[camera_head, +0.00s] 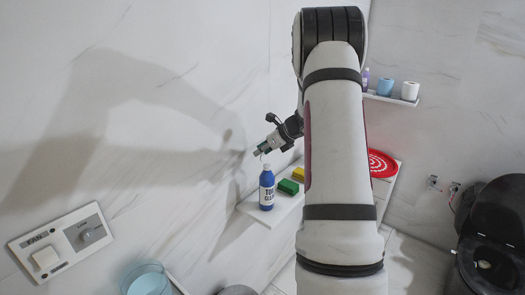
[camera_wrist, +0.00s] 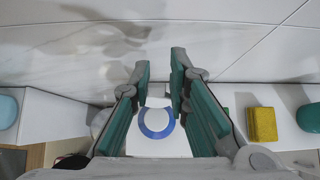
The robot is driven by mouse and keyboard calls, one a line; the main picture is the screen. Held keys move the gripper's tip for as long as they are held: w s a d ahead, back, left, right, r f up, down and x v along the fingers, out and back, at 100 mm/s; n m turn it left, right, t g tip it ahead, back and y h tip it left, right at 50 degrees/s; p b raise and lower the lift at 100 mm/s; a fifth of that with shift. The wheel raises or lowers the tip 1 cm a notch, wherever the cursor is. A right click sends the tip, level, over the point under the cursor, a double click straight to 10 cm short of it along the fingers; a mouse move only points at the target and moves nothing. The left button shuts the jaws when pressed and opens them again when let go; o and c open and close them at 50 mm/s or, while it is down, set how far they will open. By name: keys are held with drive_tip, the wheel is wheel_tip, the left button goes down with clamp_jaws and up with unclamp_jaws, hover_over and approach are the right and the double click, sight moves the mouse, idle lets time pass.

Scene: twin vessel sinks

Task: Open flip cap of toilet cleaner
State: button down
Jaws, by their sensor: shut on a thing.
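The toilet cleaner is a blue bottle (camera_head: 267,190) with white lettering. It stands upright on a white ledge by the wall. My gripper (camera_head: 262,151) reaches down to the bottle's top from above. In the wrist view my gripper (camera_wrist: 161,72) has its two teal-padded fingers on either side of a small white part, which I take as the flip cap (camera_wrist: 158,102). The gap between the fingers is narrow and they are shut on it. The bottle's round top with a blue ring (camera_wrist: 156,123) shows just below. The exact finger contact and the cap's hinge are unclear.
A red round item (camera_head: 381,164) is farther right. The marble wall (camera_head: 160,130) is close on the left. A black toilet (camera_head: 494,235) stands far right.

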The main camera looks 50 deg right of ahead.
drive_tip(key=c, duration=1.6)
unclamp_jaws()
drive_tip(key=shift+f, duration=0.1)
drive_tip(key=v, duration=1.2)
drive_tip(key=s+a+r+n+g+y, duration=0.1)
drive_tip(key=a+r+n, duration=0.3)
drive_tip(key=a, duration=0.5)
drive_tip(key=s+a+r+n+g, duration=0.1)
drive_tip(key=a+r+n, duration=0.1)
drive_tip(key=a+n, duration=0.55)
drive_tip(key=a+r+n+g+y, duration=0.1)
drive_tip(key=a+r+n, duration=0.25)
drive_tip(key=a, duration=0.75)
drive_tip(key=s+a+n+h, duration=0.2)
drive_tip(key=s+a+n, duration=1.2)
drive_tip(key=s+n, duration=0.3)
drive_tip(key=n, duration=0.3)
drive_tip(key=shift+s+f+g+h, duration=0.25)
drive_tip(key=shift+s+g+h, duration=0.05)
drive_tip(key=shift+s+g, duration=0.1)
